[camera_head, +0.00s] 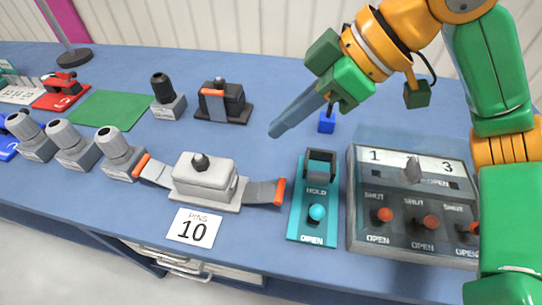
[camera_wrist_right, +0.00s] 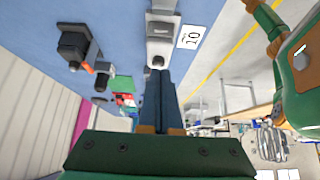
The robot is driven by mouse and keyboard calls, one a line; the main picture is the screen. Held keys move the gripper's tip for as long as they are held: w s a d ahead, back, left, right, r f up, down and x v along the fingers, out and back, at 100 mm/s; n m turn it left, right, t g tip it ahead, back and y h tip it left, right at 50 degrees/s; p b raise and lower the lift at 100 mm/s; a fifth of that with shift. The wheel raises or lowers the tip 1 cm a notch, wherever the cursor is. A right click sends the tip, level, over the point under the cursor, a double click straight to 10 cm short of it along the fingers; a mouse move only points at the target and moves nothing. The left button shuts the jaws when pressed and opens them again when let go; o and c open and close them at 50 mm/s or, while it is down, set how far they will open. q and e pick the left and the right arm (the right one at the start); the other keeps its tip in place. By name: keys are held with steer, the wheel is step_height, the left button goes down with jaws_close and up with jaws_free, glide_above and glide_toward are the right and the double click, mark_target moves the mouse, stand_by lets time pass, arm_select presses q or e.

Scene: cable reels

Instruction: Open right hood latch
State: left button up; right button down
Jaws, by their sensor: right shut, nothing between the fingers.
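The light grey hood (camera_head: 203,176) with a dark knob on top sits on its base in the middle of the table. Its right latch (camera_head: 262,192) is a grey lever with an orange tip, extending outward to the right. The left latch (camera_head: 155,172) extends outward to the left, its orange tip raised. My right gripper (camera_head: 275,132) is shut and empty, above the table behind and right of the hood, apart from the latch. In the right wrist view the hood (camera_wrist_right: 161,30) appears beyond the shut fingers (camera_wrist_right: 159,100). My left gripper is not in view.
A teal HOLD/OPEN fixture (camera_head: 303,228) stands just right of the right latch, with a grey switch box (camera_head: 375,246) beyond it. A dark connector (camera_head: 222,100) with an orange lever stands behind. A "PINS 10" card (camera_head: 194,228) lies in front. Several grey cylinders stand left.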

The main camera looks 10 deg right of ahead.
steer(key=a+f, duration=0.1)
steer(key=f, duration=0.2)
steer(key=a+f, duration=0.1)
steer(key=f, duration=0.2)
steer(key=w+a+f, duration=0.1)
steer(key=f, duration=0.3)
steer(key=shift+w+a, duration=0.1)
steer(key=shift+a, duration=0.05)
steer(key=shift+d+f, duration=0.2)
steer(key=shift+d, duration=0.1)
steer(key=shift+a, duration=0.1)
